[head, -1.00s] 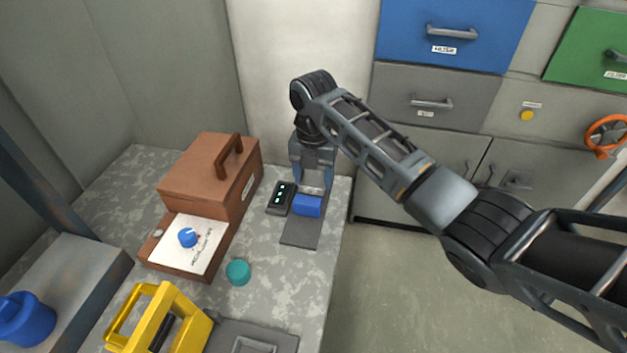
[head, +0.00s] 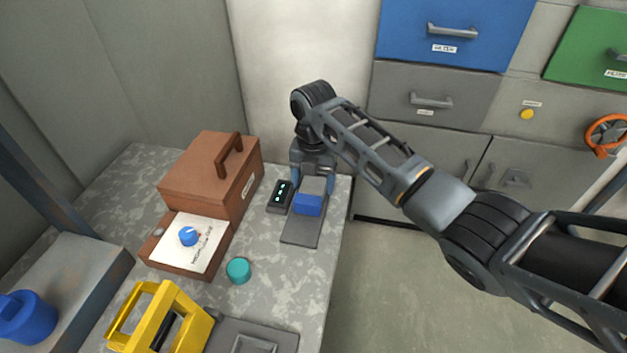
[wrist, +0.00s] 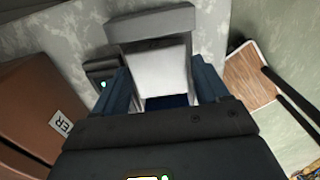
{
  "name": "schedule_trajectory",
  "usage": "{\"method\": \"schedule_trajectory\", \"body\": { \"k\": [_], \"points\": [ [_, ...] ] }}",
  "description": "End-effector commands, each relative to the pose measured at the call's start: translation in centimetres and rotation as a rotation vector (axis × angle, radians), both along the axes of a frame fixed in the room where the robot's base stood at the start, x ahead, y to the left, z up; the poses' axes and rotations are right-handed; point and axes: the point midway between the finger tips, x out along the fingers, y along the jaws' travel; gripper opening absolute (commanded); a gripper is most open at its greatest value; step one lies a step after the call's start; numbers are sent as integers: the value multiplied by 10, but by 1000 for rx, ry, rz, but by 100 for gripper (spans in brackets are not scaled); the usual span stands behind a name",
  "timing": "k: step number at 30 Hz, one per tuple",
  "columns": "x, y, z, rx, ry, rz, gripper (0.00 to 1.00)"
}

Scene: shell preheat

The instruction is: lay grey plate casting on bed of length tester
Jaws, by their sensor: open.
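The length tester has a flat grey bed (head: 300,231), a blue block (head: 308,204) across it and a small black readout (head: 281,196) with lit dots on its left. My gripper (head: 313,183) is over the far part of the bed, behind the blue block. In the wrist view, my gripper's fingers (wrist: 162,88) stand open on either side of a pale grey plate casting (wrist: 163,68). The plate appears to lie flat within the tester, against a grey end bar (wrist: 150,24).
A teal round piece (head: 238,270) and a yellow handled frame (head: 160,318) are nearer. Drawers and cabinets (head: 435,95) are at the right, beyond the bench edge.

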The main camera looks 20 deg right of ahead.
Motion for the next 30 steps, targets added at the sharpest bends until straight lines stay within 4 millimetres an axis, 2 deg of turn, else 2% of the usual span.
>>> {"method": "schedule_trajectory", "body": {
  "k": [5,12,18,24,30],
  "points": [
    [1,0,23,0,-4,1,74],
    [1,0,73,-1,-4,1,74],
    [1,0,105,0,-4,0,74],
    [0,0,119,0,-1,0,74],
    [0,0,121,0,0,0,74]
  ]
}}
